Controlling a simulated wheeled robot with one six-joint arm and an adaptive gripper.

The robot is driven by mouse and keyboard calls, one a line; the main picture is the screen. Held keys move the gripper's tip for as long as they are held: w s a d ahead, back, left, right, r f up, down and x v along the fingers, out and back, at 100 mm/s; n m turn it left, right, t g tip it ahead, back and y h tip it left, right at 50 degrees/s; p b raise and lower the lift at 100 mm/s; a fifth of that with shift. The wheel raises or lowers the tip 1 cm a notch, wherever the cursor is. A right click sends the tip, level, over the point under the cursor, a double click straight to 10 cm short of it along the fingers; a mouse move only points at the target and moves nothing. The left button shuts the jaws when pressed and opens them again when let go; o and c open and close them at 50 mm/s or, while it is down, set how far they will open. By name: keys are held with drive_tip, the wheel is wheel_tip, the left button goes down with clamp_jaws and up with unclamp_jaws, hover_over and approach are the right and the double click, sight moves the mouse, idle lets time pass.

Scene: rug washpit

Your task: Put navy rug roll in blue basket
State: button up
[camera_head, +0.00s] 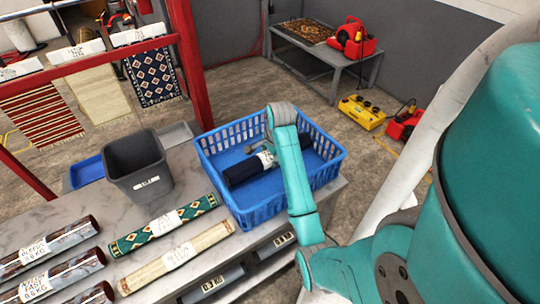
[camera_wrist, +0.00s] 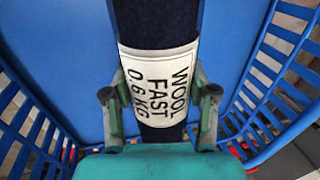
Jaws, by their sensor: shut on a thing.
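The navy rug roll (camera_head: 242,172) is inside the blue basket (camera_head: 236,205) on the table, lying across it from left to right. It has a white label, which in the wrist view (camera_wrist: 157,85) reads "WOOL FAST 0.6 KG". My gripper (camera_wrist: 160,108) is shut on the roll at its label, with one finger on each side. In the head view my gripper (camera_head: 268,150) reaches into the basket, and my arm hides part of the roll and the basket's right side. I cannot tell whether the roll touches the basket floor.
Several labelled rolls lie at the front left. A red rack (camera_head: 190,60) with hanging rugs stands behind.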

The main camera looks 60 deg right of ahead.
drive_tip(key=shift+f, duration=0.35)
drive_tip(key=o, duration=1.6)
drive_tip(key=shift+c, duration=0.2)
drive_tip(key=shift+r, duration=0.1)
